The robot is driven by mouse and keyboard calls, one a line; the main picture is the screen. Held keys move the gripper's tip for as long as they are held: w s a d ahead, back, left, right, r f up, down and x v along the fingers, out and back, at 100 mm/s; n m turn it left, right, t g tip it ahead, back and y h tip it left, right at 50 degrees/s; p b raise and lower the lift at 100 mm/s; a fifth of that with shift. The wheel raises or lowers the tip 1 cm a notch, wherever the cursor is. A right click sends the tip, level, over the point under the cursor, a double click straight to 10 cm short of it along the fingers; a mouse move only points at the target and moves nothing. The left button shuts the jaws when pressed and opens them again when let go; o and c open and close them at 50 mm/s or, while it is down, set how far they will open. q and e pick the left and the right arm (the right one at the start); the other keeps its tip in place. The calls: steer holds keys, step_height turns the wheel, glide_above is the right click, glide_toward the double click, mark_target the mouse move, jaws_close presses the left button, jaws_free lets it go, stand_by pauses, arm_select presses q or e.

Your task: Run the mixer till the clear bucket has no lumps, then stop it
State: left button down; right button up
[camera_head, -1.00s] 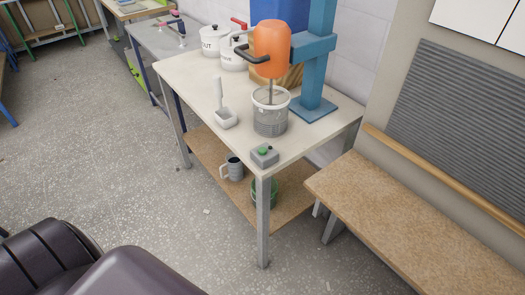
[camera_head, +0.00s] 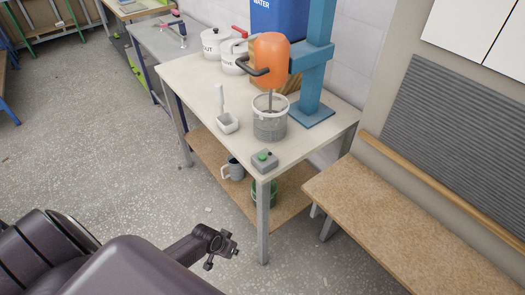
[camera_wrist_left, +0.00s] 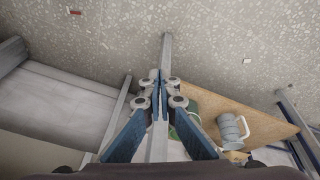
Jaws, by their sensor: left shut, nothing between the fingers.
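The orange mixer (camera_head: 271,60) hangs on a blue stand (camera_head: 316,65). Its shaft reaches down into the clear bucket (camera_head: 270,122), which holds grey material; I cannot tell whether it has lumps. A small grey switch box (camera_head: 264,161) with a green button sits at the table's near corner. My left gripper (camera_head: 232,244) is in front of the table's near leg, low and apart from the switch box. In the left wrist view the left gripper (camera_wrist_left: 160,78) is shut and empty, with its fingertips together. My right gripper is not in view.
The table (camera_head: 200,93) also holds a white scoop (camera_head: 227,122) and two white lidded pots (camera_head: 216,40). A grey jug (camera_head: 235,169) and a green container stand on the lower shelf (camera_head: 208,155). A wooden bench (camera_head: 390,220) is at the right.

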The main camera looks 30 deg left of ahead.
arm_select(q)
steer(key=w+d+r+h+p, duration=0.1)
steer(key=w+r, duration=0.4)
steer(key=r, duration=0.5)
steer(key=w+d+r+t+h+p, duration=0.1)
steer(key=w+r, duration=0.4)
steer(key=r, duration=0.5)
steer(key=w+d+r+m+h+p, duration=0.1)
steer(key=w+r+p, duration=0.2)
steer(key=r, duration=0.7)
steer(key=shift+w+d+t+h, duration=0.1)
steer(key=shift+w+t+h, duration=0.2)
steer(key=shift+w, duration=0.8)
step_height(320, 180, up, 14)
steer(key=n+t+h+p, duration=0.1)
steer(key=t+h, duration=0.1)
glide_above(260, 156)
steer(key=shift+f, duration=0.1)
step_height(260, 156, down, 7)
steer(key=b, duration=0.6)
steer(key=shift+f, duration=0.15)
steer(key=shift+f+b, duration=0.45)
steer(key=shift+f, duration=0.25)
steer(key=shift+f, duration=0.1)
steer(key=shift+f, duration=0.3)
